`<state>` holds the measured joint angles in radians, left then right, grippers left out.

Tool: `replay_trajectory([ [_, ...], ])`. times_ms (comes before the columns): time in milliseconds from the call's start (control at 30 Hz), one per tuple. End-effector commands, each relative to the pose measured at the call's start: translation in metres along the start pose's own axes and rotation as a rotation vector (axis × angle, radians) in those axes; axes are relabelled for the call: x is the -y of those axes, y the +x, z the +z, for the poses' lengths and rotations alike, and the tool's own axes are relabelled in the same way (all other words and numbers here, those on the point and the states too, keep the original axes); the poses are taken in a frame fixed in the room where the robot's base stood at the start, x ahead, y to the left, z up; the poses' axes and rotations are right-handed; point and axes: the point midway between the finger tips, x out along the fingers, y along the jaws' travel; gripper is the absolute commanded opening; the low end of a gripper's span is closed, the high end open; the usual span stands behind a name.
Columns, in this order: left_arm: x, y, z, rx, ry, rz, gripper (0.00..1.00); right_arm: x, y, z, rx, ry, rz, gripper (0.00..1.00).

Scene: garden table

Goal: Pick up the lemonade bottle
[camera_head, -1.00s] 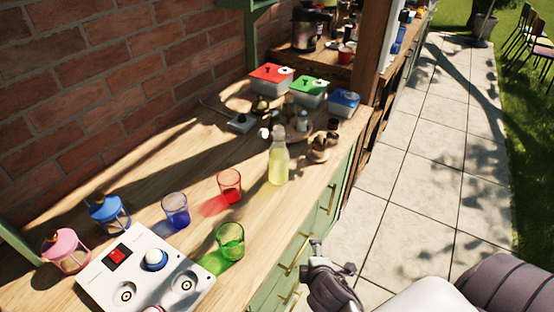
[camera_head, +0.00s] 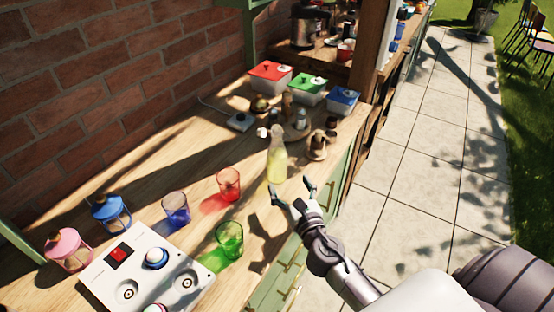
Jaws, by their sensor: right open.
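The lemonade bottle (camera_head: 277,163), clear with pale yellow liquid, stands upright on the wooden counter (camera_head: 183,143), near its front edge. My right gripper (camera_head: 292,188) is open and empty, just in front of and slightly right of the bottle's lower part. Its two fingers are spread, one near the bottle's base and one further right. I cannot tell if a finger touches the bottle. My left gripper is not in view.
Red (camera_head: 229,184), blue (camera_head: 176,208) and green (camera_head: 229,239) glasses stand left of the bottle. Behind it are a round tray with shakers (camera_head: 298,126) and lidded boxes (camera_head: 308,90). A white panel (camera_head: 147,270) and lanterns (camera_head: 111,213) are at lower left.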

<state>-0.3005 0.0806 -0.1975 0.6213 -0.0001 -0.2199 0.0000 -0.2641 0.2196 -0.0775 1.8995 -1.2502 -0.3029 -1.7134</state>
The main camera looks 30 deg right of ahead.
Motion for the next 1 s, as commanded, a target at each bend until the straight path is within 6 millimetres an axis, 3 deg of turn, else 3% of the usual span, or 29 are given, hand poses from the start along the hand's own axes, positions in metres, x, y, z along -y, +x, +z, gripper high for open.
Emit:
replay_trajectory([
  [200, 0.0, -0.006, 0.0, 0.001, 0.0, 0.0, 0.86, 0.0, 0.039, 0.001, 0.0, 0.004, -0.002, 0.87],
  [433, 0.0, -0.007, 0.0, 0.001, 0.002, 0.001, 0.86, 0.0, 0.055, -0.001, -0.002, 0.007, -0.003, 0.87],
  [700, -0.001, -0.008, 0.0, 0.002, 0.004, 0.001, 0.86, 0.0, 0.094, -0.004, -0.001, 0.007, -0.003, 0.87],
  [1000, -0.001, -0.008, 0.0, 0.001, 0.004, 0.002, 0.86, 0.0, 0.1, -0.004, -0.002, 0.006, -0.003, 0.87],
])
